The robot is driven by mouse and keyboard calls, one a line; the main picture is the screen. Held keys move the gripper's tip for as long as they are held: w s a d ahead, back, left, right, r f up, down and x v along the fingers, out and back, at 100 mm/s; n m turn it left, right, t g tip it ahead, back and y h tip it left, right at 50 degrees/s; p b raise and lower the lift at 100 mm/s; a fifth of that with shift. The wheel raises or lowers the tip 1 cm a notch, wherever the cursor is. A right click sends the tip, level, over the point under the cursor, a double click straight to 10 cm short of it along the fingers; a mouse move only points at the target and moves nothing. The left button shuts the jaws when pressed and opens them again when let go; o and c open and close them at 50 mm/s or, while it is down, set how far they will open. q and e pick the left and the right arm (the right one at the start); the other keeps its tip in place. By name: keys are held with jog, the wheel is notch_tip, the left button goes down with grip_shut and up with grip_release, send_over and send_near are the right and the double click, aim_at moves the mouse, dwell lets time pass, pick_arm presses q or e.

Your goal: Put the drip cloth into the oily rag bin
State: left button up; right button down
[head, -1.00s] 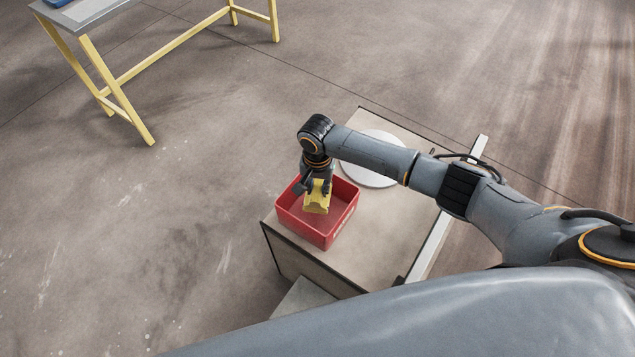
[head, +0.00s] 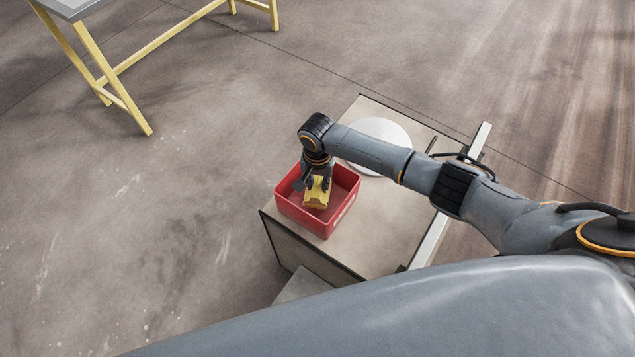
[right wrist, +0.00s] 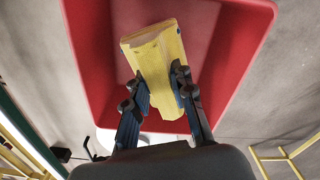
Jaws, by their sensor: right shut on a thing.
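The yellow drip cloth (head: 317,194) is a folded, block-like piece. My right gripper (head: 317,184) is shut on it and points down into the red oily rag bin (head: 327,222). In the right wrist view the cloth (right wrist: 156,62) sits between the two fingers of the gripper (right wrist: 160,92), with the red bin (right wrist: 241,50) around and behind it. The cloth is within the bin's rim in the head view; I cannot tell whether it touches the floor of the bin. My left gripper is not in view.
A yellow-legged table (head: 120,85) stands at the upper left. The floor between is clear.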

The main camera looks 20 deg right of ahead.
jog(key=c, duration=1.1)
grip_release()
jog(key=shift+o, duration=0.2)
jog(key=shift+r, duration=0.1)
notch_tip(320, 180, up, 12)
